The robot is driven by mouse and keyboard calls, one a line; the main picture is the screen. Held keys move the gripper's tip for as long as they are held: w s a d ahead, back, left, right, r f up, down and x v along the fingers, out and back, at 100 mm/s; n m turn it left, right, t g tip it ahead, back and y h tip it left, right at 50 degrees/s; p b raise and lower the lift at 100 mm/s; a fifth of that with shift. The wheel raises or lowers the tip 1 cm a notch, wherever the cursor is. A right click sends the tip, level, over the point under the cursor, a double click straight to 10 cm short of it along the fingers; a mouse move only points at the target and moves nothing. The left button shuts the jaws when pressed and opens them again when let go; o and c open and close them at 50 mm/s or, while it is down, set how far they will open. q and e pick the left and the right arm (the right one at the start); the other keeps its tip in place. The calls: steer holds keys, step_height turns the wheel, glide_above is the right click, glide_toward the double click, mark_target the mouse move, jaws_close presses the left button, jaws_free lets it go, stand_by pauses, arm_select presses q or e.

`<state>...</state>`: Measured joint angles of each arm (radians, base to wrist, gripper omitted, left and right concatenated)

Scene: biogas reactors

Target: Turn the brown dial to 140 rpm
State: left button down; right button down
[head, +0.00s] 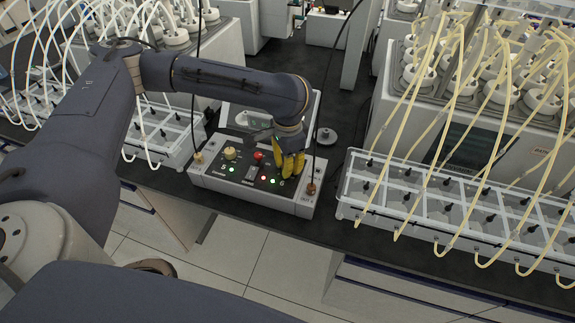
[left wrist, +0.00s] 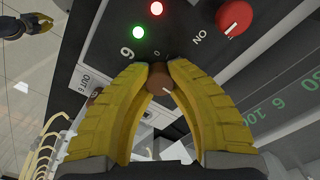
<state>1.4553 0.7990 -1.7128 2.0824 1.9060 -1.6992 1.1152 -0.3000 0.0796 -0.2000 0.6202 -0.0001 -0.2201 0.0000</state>
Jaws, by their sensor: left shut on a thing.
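The brown dial (left wrist: 159,82) sits on the dark control panel in the left wrist view, between the tips of my left gripper (left wrist: 158,72). The yellow fingers are shut on its sides. In the head view, my left gripper (head: 291,166) reaches down onto the right half of the control box (head: 300,204) and hides the dial. The dial's pointer and scale are not readable. Green digits (left wrist: 290,100) on a display are partly cut off at the right of the wrist view. My right gripper (left wrist: 38,24) shows small at the wrist view's top left, its opening unclear.
A red knob (left wrist: 234,18), a green light (left wrist: 139,32) and a red light (left wrist: 156,8) are near the dial. A cream knob (head: 230,153) is on the box's left. Cables rise at both box ends. Tubed bottle racks (head: 400,236) flank the box.

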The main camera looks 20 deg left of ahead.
arm_select(q)
steer(key=m, duration=0.5)
steer(key=shift+m, duration=2.6)
steer(key=c, duration=1.1)
jaws_free()
steer(key=shift+o, duration=0.2)
step_height(320, 180, up, 12)
